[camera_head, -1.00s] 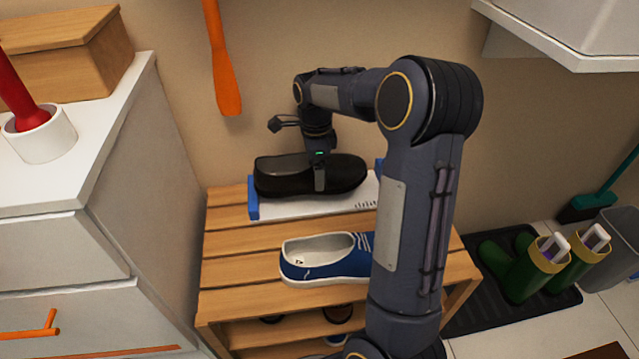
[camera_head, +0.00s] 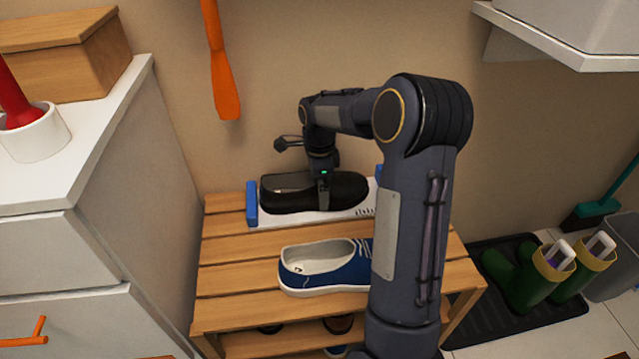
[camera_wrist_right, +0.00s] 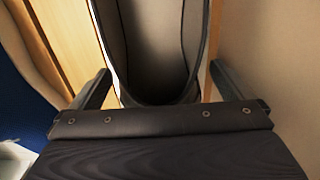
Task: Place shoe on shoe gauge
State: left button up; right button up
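A black slip-on shoe (camera_head: 285,196) is low over the white shoe gauge (camera_head: 270,218) with blue ends, on the wooden rack's top. It looks level and lies along the gauge; I cannot tell for sure that its sole touches. My right gripper (camera_head: 323,192) points down over the shoe, one finger in front of its near side. My left gripper is out of view.
A blue sneaker (camera_head: 320,268) stands on the rack (camera_head: 225,280) in front of the gauge, partly hidden by my right arm. A white cabinet (camera_head: 110,180) is at left. Green boots (camera_head: 530,272) stand on a dark mat at right. An orange shoehorn (camera_head: 222,80) hangs above.

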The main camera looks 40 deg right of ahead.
notch_tip(320, 180, up, 11)
jog(key=p, duration=0.5)
jog(key=shift+r, duration=0.65)
jog(key=s+a+r+n+t+y, duration=0.25)
jog(key=s+a+r+n, duration=0.25)
jog(key=s+a+n, duration=0.7)
jog(key=s+a+f+n+t, duration=0.1)
jog(key=s+a+f+n, duration=0.1)
jog(key=s+n, duration=0.3)
jog(key=s+a+f+n+t+y, duration=0.1)
jog(key=s+a+f+n+t, duration=0.1)
jog(key=s+a+n, duration=0.3)
jog(key=shift+s+a, duration=0.15)
jog(key=shift+s, duration=0.85)
